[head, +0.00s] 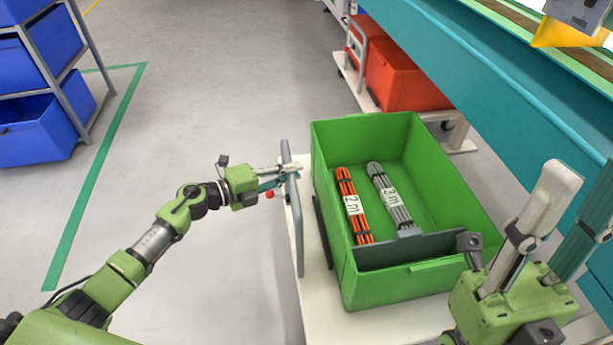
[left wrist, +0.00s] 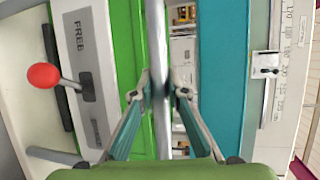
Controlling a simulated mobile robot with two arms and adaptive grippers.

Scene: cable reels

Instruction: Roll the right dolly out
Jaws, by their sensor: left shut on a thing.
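A dolly with a cream deck (head: 375,325) carries a green crate (head: 335,230). Its grey upright handle (head: 295,215) stands on the crate's left side. My left gripper (head: 285,172) is shut on the handle near its top. In the left wrist view the handle bar (left wrist: 159,60) runs between both fingers of my left gripper (left wrist: 160,92). A red-knobbed lever (left wrist: 45,76) sits beside a plate reading FREE (left wrist: 85,75). My right gripper (head: 567,215) is at the lower right, fingers apart, with nothing seen between them.
The crate holds orange cables marked 2m (head: 352,205) and grey cables marked 3m (head: 391,198). Another dolly (head: 355,85) with red crates (head: 395,80) stands behind. A teal bench (head: 480,75) is on the right. Blue bins (head: 40,130) stand left; the floor between is clear.

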